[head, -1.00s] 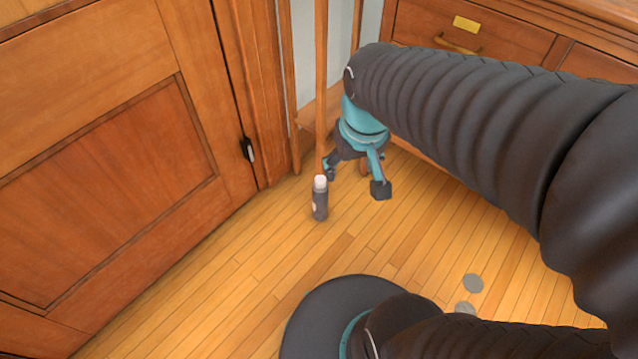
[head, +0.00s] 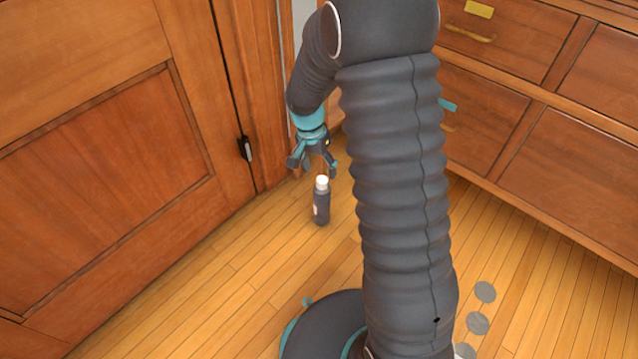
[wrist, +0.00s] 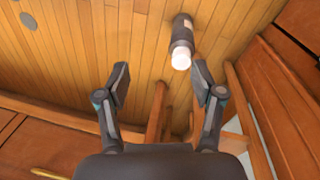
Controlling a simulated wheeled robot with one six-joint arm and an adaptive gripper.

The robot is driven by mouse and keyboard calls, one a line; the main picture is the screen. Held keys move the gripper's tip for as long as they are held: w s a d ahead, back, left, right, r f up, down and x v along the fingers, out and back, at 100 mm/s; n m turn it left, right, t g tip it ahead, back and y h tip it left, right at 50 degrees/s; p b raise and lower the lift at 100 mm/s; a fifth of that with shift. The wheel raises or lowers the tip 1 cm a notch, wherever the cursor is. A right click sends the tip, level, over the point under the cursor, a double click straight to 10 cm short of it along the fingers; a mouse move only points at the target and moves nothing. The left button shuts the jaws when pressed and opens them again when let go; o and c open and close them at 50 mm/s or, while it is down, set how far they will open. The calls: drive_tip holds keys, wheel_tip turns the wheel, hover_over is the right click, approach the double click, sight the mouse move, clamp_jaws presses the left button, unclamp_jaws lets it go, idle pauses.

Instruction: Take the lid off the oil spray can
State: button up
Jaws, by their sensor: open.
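The oil spray can (head: 321,205) is a small dark grey can with a pale label, standing upright on the wooden floor. Its white lid (head: 322,182) is on top. My gripper (head: 314,169) is open and empty, just above and slightly left of the can in the head view. In the wrist view the can (wrist: 183,36) is at the top, right of centre, with its white lid (wrist: 181,60) towards me. There the lid lies beyond the open fingertips (wrist: 160,82), nearer the right finger, with no visible contact.
A wooden panelled door (head: 110,170) with a dark latch is left of the can. A wooden drawer cabinet (head: 540,110) with brass handles stands at the right. Several flat grey discs (head: 478,323) lie on the floor. Floor in front of the can is clear.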

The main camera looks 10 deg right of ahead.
drive_tip(key=w+m+t, duration=0.1)
drive_tip(key=w+m, duration=0.3)
drive_tip(key=m+b, duration=0.1)
drive_tip(key=m, duration=0.1)
hover_over(322, 180)
drive_tip(key=a, duration=0.1)
drive_tip(key=f, duration=0.7)
drive_tip(key=shift+s+f, duration=0.1)
drive_tip(key=shift+s, duration=0.25)
drive_tip(key=shift+w+d+f+b, duration=0.15)
drive_tip(key=shift+f, duration=0.75)
drive_tip(key=shift+w+d+f+b, duration=0.1)
drive_tip(key=shift+d+f+b, duration=0.05)
drive_tip(key=shift+f, duration=0.8)
drive_tip(key=shift+w+d+f+b, duration=0.15)
drive_tip(key=shift+f, duration=0.75)
drive_tip(key=c, duration=0.8)
